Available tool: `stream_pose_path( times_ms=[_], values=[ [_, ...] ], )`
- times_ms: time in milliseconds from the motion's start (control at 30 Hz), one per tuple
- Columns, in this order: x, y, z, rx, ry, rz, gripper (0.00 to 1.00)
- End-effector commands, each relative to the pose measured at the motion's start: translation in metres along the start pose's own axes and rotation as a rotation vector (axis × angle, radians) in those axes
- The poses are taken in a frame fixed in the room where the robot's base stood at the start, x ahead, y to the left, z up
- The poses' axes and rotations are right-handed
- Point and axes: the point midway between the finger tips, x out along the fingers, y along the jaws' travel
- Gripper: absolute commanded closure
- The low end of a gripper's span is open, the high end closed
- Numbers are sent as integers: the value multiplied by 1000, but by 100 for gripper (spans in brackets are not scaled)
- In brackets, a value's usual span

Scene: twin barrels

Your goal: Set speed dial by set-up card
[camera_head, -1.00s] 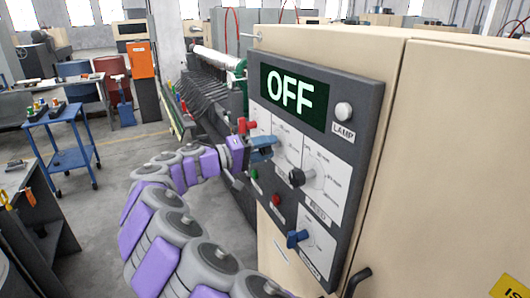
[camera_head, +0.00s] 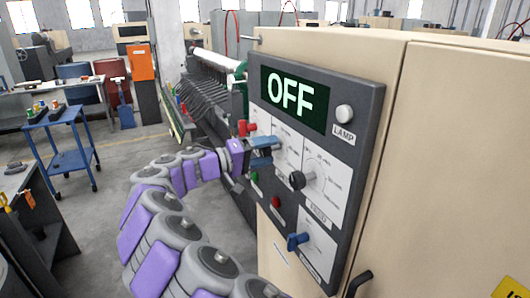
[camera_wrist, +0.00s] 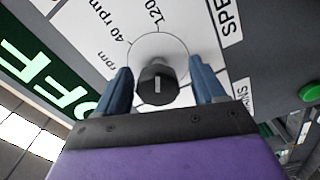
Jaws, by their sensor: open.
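The speed dial, a black knob (camera_wrist: 158,86) with a short white mark, sits on a white round scale in the wrist view. The scale beside it shows "40 rpm" and "120", and the plate (camera_wrist: 229,22) reads "SPE", cut off. My gripper (camera_wrist: 163,84) is open, with one blue finger on each side of the knob. I cannot tell whether the fingers touch it. In the head view my gripper (camera_head: 265,151) is at the panel's left part and hides the knob. The panel display (camera_head: 295,93) reads "OFF". I cannot make out a set-up card.
The panel also bears a red knob (camera_head: 246,127), a black feed knob (camera_head: 297,180), a blue knob (camera_head: 298,241), a red button (camera_head: 275,202), a green button (camera_head: 254,177) and a lamp (camera_head: 344,112). A blue trolley (camera_head: 66,160) stands at left on open floor.

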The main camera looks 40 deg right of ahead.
Motion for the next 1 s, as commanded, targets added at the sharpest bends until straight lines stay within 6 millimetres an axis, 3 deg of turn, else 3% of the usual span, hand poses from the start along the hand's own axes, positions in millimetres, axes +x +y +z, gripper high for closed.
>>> stream_pose_path(
  times_ms=[267, 700, 1000],
  values=[
    [-37, 1, -2, -1, 6, -2, 31],
    [-135, -2, -3, -3, 7, -5, 31],
    [-170, -2, -1, -2, 0, -2, 31]
  ],
)
